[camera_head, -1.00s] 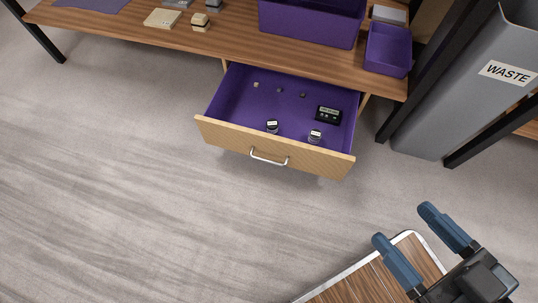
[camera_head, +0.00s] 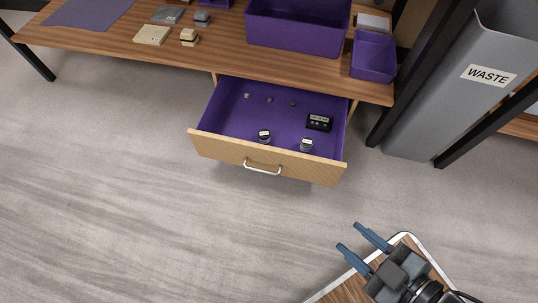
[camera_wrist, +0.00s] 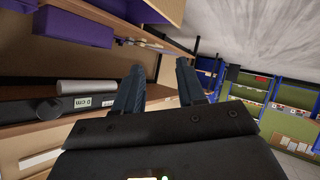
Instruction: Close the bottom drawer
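The bottom drawer (camera_head: 230,153) under the wooden table is pulled out, with a light wood front and a purple inside. Its silver bar handle (camera_head: 262,170) is on the middle of the front. In the drawer lie a small black device (camera_head: 319,122), two small jars (camera_head: 306,145) and several tiny pieces. My gripper (camera_head: 350,236) is at the lower right, apart from the drawer, with its two blue fingers spread and nothing between them. The fingers also show in the wrist view (camera_wrist: 157,82), spaced apart.
A grey waste bin (camera_head: 460,90) stands right of the drawer beside black posts. The table (camera_head: 110,45) above holds purple bins (camera_head: 373,58), stone-like pieces and a purple mat (camera_head: 88,12). The floor (camera_head: 120,200) before the drawer is clear.

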